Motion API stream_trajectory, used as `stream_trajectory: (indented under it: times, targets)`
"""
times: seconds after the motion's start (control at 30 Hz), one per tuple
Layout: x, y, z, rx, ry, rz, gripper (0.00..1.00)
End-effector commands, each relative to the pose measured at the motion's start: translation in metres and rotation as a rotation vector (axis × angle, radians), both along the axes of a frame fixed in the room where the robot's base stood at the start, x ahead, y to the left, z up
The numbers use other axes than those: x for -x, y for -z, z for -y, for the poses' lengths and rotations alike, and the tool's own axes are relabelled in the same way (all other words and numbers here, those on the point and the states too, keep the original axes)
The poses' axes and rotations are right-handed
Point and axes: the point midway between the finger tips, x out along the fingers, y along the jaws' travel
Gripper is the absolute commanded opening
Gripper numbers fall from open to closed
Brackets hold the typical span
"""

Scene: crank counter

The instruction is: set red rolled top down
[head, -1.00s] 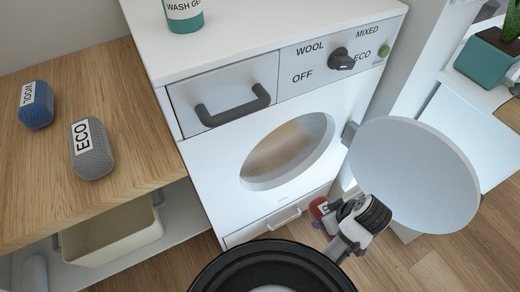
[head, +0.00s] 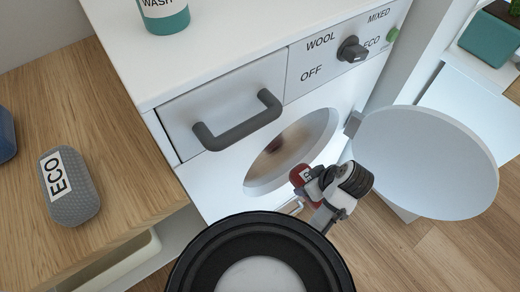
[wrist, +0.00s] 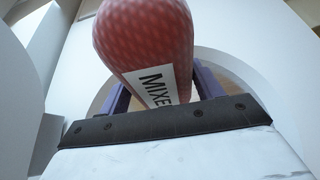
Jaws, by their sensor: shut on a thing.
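The red rolled top (wrist: 150,40) is a rounded bundle with a white label reading MIXED in the wrist view. My gripper (wrist: 158,95) is shut on it, with a finger on either side. In the head view, the red rolled top (head: 299,174) shows small at the end of my arm, and my gripper (head: 308,182) is partly hidden behind my own wrist. They are in front of the washing machine's round opening (head: 290,150), toward its lower right. Whether the top touches the machine cannot be told.
The machine's round door (head: 425,160) stands open at the right. A closed drawer with a dark handle (head: 238,120) is above the opening, beside a dial (head: 352,50). A grey ECO roll (head: 68,190) and a blue roll (head: 5,135) lie on the wooden counter (head: 125,150).

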Motion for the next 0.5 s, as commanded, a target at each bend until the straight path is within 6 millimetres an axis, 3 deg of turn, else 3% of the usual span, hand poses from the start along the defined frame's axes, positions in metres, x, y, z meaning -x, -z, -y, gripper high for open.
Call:
stream_trajectory:
  times: [0.03,0.2,0.5]
  targets:
    - [-0.004,0.012,-0.002,-0.014,0.002,0.025,0.34]
    - [-0.038,0.015,-0.028,-0.142,-0.002,0.191,0.34]
    - [-0.104,0.013,-0.075,-0.132,-0.004,0.183,0.34]
